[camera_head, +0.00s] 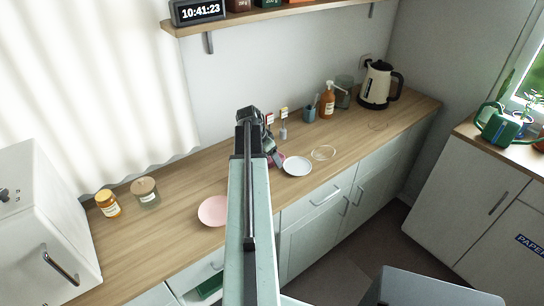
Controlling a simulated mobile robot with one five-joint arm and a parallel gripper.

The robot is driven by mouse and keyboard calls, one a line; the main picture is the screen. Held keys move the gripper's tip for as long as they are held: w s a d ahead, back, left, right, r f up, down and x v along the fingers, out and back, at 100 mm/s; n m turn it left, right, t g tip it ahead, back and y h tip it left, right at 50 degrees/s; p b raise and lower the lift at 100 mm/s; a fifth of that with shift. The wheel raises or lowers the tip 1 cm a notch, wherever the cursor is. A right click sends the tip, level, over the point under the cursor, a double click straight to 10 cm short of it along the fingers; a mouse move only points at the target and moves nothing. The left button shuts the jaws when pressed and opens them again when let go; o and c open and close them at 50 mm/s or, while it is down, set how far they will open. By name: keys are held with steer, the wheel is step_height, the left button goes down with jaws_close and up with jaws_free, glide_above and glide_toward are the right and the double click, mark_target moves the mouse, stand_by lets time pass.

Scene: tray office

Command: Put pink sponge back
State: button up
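My arm reaches up and forward over the wooden counter (165,236). My gripper (275,158) is at its far end, small and partly hidden behind the arm, low by the counter; I cannot tell whether it is open or shut. A small pinkish-red patch (281,157) shows right beside the gripper, and it may be the pink sponge, but it is too small and covered to be sure. No other sponge is clearly in view. A white plate (297,166) lies just right of the gripper.
A pink plate (213,211) lies left of my arm, near the counter's front edge. Two jars (107,204) stand further left. A clear round dish (323,153), orange bottle (327,100), teal cup (310,115) and kettle (377,86) stand right. A shelf (265,17) hangs above.

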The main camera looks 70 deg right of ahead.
steer(key=p+v, duration=1.1)
steer(key=v, duration=0.1)
steer(key=shift+d, duration=0.1)
